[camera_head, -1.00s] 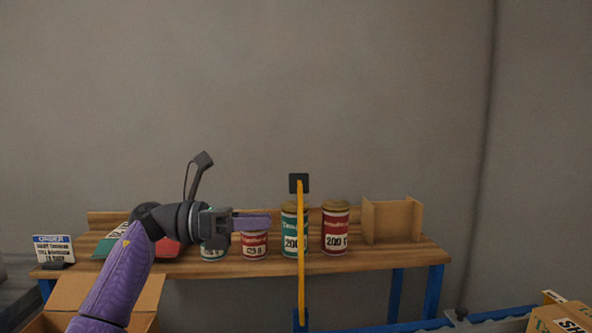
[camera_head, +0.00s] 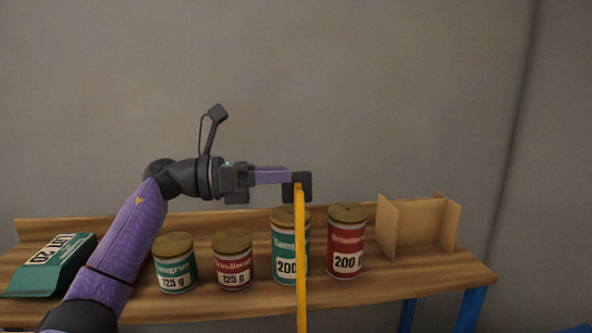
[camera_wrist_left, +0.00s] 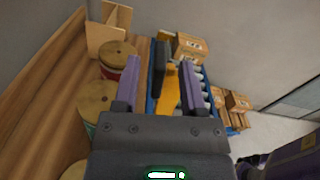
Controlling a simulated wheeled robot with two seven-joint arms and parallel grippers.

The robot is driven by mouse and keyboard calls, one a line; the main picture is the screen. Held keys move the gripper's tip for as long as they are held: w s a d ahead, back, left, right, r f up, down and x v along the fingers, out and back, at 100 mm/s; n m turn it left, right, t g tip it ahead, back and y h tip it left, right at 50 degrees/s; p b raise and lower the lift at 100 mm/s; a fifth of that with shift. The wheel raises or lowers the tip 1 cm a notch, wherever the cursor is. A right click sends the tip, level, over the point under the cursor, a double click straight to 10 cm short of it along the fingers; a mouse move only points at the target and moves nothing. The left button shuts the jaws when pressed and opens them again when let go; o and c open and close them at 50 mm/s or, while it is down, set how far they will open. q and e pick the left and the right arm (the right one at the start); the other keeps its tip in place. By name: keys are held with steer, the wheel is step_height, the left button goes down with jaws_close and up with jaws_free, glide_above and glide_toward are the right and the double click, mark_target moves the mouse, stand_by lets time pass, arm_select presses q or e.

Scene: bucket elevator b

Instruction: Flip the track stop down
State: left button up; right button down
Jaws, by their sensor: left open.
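The track stop is an upright yellow bar (camera_head: 301,250) with a black end pad (camera_head: 303,186) on top. It stands in front of the bench in the head view. My left gripper (camera_head: 288,177) reaches level from the left, with its purple fingers at the pad. In the left wrist view the open fingers of this gripper (camera_wrist_left: 159,78) lie on either side of the yellow bar (camera_wrist_left: 170,88) and black pad (camera_wrist_left: 159,68). I cannot tell whether either finger touches them. My right gripper is out of view.
The wooden bench (camera_head: 235,304) bears several tins, such as a red 200 g tin (camera_head: 346,240), a green carton (camera_head: 50,265) and a cardboard divider (camera_head: 420,228). A blue roller conveyor (camera_wrist_left: 206,97) with cardboard boxes (camera_wrist_left: 188,46) shows in the wrist view.

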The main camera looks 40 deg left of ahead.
mark_target(296, 173)
arm_select(q)
steer(key=shift+x, duration=1.75)
jaws_close()
